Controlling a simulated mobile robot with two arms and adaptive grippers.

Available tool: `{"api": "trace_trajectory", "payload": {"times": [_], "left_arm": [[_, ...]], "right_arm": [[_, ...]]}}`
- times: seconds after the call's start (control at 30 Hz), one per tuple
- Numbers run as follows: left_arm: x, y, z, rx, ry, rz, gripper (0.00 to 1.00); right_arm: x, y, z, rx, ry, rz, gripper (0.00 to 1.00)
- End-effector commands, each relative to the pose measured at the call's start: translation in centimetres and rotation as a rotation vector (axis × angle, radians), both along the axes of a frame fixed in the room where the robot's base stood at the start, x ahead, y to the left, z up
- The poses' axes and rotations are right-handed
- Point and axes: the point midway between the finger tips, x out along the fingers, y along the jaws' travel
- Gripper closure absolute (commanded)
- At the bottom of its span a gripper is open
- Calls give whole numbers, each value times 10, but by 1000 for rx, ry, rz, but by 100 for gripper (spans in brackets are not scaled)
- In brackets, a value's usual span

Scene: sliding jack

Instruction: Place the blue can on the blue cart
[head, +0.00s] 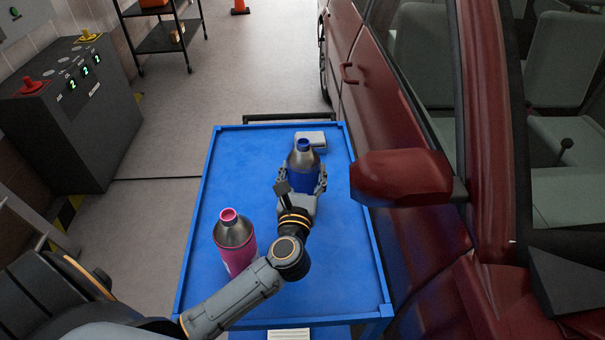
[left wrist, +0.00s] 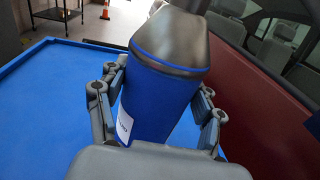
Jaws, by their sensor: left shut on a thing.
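The blue can (head: 303,160), with a grey shoulder and blue cap, is over the far part of the blue cart (head: 270,217). My left gripper (head: 302,182) is shut on the can from the near side. In the left wrist view the can (left wrist: 160,98) stands between the two fingers (left wrist: 158,104), slightly tilted in the picture, with a white label low on its side. The can's base is hidden, so I cannot tell whether it touches the cart top. My right gripper is not in view.
A pink can (head: 234,243) stands on the cart's near left. A small grey-white box (head: 311,137) lies behind the blue can. A red car's mirror (head: 402,177) juts over the cart's right edge. A control cabinet (head: 70,105) stands left. The cart's left middle is clear.

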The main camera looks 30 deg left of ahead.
Motion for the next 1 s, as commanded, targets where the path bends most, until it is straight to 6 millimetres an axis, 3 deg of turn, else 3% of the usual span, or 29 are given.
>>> {"api": "trace_trajectory", "payload": {"times": [0.47, 0.5, 0.57, 1.0], "left_arm": [[0, 0, -10, 0, -3, 1, 94], [0, 0, -9, 0, -2, 1, 25], [0, 0, -9, 0, -2, 1, 13], [0, 0, -3, 1, -3, 0, 10]], "right_arm": [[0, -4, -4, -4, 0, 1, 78], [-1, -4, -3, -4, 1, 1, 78], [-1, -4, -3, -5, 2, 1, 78], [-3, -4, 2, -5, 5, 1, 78]]}}
